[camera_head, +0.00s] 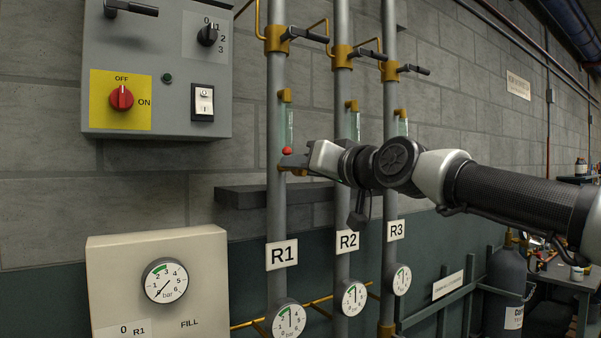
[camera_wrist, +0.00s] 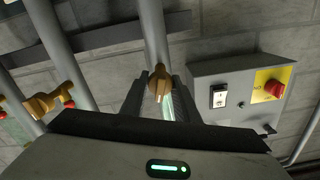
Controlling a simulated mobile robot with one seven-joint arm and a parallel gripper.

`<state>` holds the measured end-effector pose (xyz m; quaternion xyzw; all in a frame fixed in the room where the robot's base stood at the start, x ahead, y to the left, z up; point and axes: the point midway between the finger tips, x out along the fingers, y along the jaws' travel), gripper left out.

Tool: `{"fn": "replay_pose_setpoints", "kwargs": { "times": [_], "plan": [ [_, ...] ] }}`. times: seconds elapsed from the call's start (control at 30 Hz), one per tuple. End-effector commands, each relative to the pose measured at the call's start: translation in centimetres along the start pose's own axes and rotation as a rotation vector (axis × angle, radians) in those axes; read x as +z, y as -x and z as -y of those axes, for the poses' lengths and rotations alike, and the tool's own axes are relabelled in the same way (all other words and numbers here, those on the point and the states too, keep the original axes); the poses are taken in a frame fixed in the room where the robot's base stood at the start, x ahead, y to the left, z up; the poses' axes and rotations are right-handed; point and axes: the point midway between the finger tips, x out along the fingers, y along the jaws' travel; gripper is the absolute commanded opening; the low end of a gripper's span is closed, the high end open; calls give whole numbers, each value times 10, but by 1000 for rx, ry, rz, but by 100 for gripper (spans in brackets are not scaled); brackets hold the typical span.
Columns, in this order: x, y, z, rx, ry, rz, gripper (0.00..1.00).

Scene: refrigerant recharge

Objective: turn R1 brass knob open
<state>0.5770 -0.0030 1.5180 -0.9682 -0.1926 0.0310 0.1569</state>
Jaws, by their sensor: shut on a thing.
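The R1 pipe (camera_head: 276,205) is the leftmost of three grey upright pipes, with its R1 label (camera_head: 282,254) below. My gripper (camera_head: 290,162) reaches in from the right at this pipe, below its sight glass (camera_head: 289,125). A small red ball (camera_head: 287,151) shows just above the fingers. In the wrist view, the brass knob (camera_wrist: 160,84) sits between the two dark fingers of my gripper (camera_wrist: 163,92), which are shut on it.
The R2 label (camera_head: 347,241) and R3 label (camera_head: 396,230) mark the pipes to the right; brass knobs show there in the wrist view (camera_wrist: 42,104). A control box (camera_head: 155,50) hangs upper left. A gauge panel (camera_head: 205,260) stands below. A dark ledge (camera_head: 240,196) runs behind the pipes.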

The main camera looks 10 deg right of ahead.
Motion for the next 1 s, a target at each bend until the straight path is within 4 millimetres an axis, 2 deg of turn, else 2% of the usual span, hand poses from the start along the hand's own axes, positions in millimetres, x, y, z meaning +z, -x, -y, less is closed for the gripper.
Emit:
{"fn": "replay_pose_setpoints", "kwargs": {
  "times": [1.0],
  "plan": [
    [2, 0, -3, 2, -954, 1, 6]
  ]
}}
